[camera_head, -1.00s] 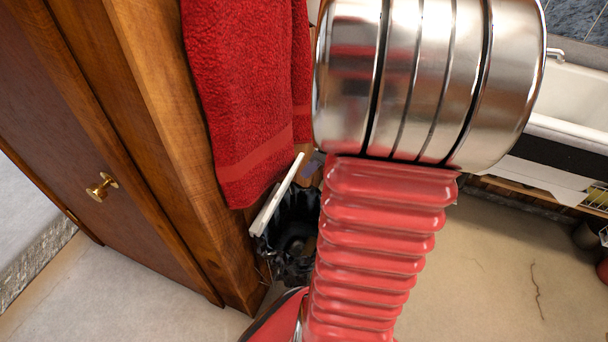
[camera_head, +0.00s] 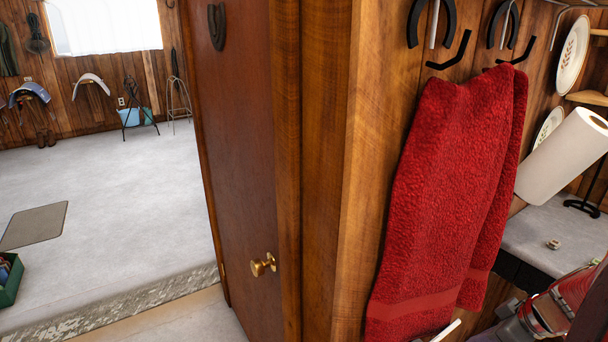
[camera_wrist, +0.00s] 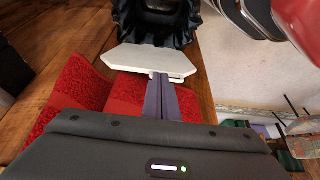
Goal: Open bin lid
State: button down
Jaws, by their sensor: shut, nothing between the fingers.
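The bin lid (camera_wrist: 150,60) is a white flat panel in the middle of the wrist view. Beyond it is the bin's crumpled black liner (camera_wrist: 153,24), with its dark opening showing. In the head view only a white tilted strip of the lid (camera_head: 447,330) shows at the bottom edge; the bin itself is out of that view. My gripper (camera_wrist: 161,80) is shut and empty, its fingertips at the lid's near edge; I cannot tell whether they touch it. The gripper's fingers are not visible in the head view.
A red towel (camera_head: 440,190) hangs close by and lies near my fingers in the wrist view (camera_wrist: 80,90). A wooden door (camera_head: 245,170) with a brass knob stands left of it. A paper roll (camera_head: 565,155) is at right. Open floor (camera_head: 120,190) lies far left.

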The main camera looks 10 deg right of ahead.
jog(key=a+r+m, duration=0.1)
jog(key=a+r, duration=0.2)
jog(key=a, duration=0.6)
jog(key=s+a+r+m+h, duration=0.1)
jog(key=a+r, duration=0.3)
jog(key=a, duration=0.6)
jog(key=s+a+r+m+t, duration=0.1)
jog(key=a+r, duration=0.3)
jog(key=a, duration=0.5)
jog(key=shift+a+r+m+h, duration=0.25)
jog(key=shift+m+h, duration=0.15)
jog(key=shift+m, duration=0.2)
